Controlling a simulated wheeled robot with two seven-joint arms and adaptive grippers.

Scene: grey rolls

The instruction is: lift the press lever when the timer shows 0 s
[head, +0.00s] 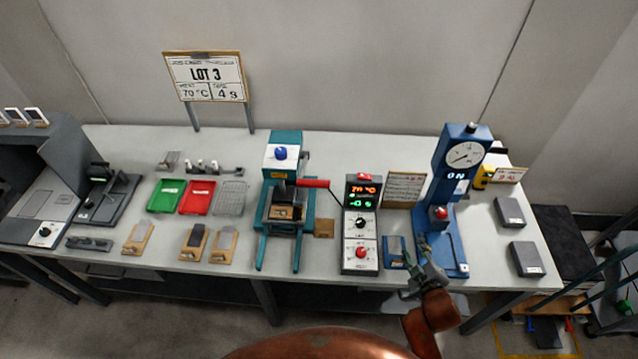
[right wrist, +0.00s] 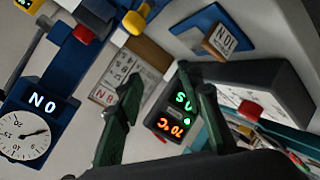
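The teal press (head: 287,205) stands mid-bench. Its lever has a red handle (head: 313,183) lying about level and pointing right. The controller with the timer display (head: 361,196) stands right of the press, with orange and green digits. In the right wrist view the display (right wrist: 174,115) is upside down; its orange line looks like 70 °C, and the green line looks like a digit with an S but is not certain. My right gripper (head: 424,262) is at the front bench edge by the blue gauge stand, away from the lever. Its fingers (right wrist: 158,85) are apart and empty. My left gripper is not in view.
A board (head: 205,76) reads LOT 3, 70 °C, 4 s. The tall blue gauge stand (head: 455,190) is right of the controller, with a small blue plate (head: 396,252) between them. Green (head: 166,195) and red (head: 197,197) trays lie left of the press.

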